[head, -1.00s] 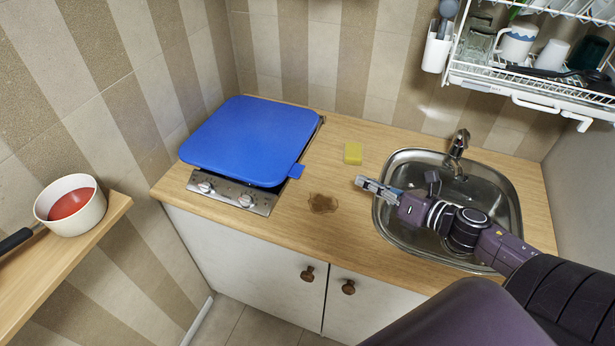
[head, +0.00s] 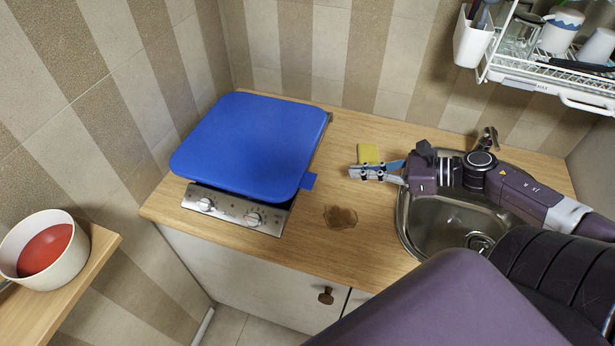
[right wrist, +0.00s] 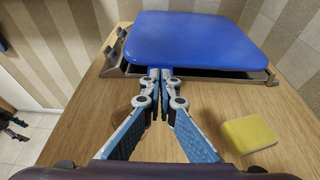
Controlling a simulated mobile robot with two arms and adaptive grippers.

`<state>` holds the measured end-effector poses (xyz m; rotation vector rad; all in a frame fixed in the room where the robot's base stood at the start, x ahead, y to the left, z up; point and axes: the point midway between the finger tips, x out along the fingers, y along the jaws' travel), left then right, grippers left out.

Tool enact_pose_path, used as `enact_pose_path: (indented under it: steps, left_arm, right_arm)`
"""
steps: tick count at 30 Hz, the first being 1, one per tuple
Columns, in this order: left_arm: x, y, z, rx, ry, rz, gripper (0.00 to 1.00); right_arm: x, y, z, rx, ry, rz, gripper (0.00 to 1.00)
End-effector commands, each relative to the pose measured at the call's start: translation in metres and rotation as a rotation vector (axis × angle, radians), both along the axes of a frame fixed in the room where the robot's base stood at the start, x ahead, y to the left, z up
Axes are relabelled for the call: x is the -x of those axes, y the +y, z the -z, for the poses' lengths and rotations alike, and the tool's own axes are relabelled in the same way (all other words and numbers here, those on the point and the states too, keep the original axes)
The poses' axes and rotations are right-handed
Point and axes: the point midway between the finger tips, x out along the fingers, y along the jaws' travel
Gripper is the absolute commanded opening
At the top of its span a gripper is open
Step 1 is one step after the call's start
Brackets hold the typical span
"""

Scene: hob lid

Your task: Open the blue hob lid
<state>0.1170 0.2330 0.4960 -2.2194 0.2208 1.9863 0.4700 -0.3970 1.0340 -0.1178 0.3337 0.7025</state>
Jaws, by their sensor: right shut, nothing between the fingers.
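The blue hob lid (head: 250,142) lies closed over the hob (head: 236,212) at the left of the counter. A small blue tab (head: 308,181) sticks out from its right front corner. The lid also shows ahead in the right wrist view (right wrist: 200,40), with the fingers in front of its edge hiding part of the tab. My right gripper (head: 356,172) is shut and empty, a little to the right of the tab and apart from the lid in the head view. Its fingertips (right wrist: 160,72) meet in the right wrist view.
A yellow sponge (head: 369,152) lies just behind my right gripper. A brown stain (head: 341,217) is on the wooden counter (head: 300,255). The sink (head: 440,225) is at the right, below a dish rack (head: 550,75). A bowl of red food (head: 45,250) stands on a side shelf.

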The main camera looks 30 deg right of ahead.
Motion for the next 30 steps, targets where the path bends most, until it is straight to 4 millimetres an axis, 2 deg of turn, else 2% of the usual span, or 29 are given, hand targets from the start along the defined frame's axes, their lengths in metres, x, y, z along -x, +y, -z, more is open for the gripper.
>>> enact_pose_path:
  steps: [1, 3, 5, 12, 15, 19, 24, 30]
  left_arm:
    - [-0.007, 0.000, 0.013, 0.000, -0.008, 0.000, 0.61]
    - [-0.011, 0.000, 0.022, 0.000, -0.013, -0.001, 0.61]
    - [-0.007, 0.001, 0.031, 0.000, -0.008, -0.001, 0.61]
    - [0.044, 0.003, 0.063, -0.006, 0.060, -0.001, 0.61]
    - [0.051, 0.004, 0.072, -0.008, 0.068, 0.000, 0.61]
    - [0.039, 0.004, 0.074, -0.007, 0.054, 0.001, 0.61]
    - [0.011, 0.001, 0.070, -0.002, 0.012, 0.001, 0.61]
    - [0.011, 0.001, 0.067, -0.002, 0.013, 0.002, 0.61]
  right_arm:
    - [0.000, 0.000, 0.014, -0.001, 0.001, 0.001, 0.00]
    - [0.001, 0.000, 0.023, -0.001, 0.001, 0.001, 0.00]
    - [0.001, 0.000, 0.031, -0.002, 0.002, 0.002, 0.00]
    - [0.001, 0.000, 0.060, -0.003, 0.001, 0.002, 0.00]
    - [0.001, 0.000, 0.070, -0.003, 0.001, 0.002, 0.00]
    - [-0.001, 0.002, 0.073, -0.002, -0.001, 0.002, 0.00]
    - [-0.012, 0.011, 0.075, -0.003, -0.002, 0.000, 0.00]
    - [-0.033, 0.028, 0.084, -0.003, -0.003, 0.001, 0.00]
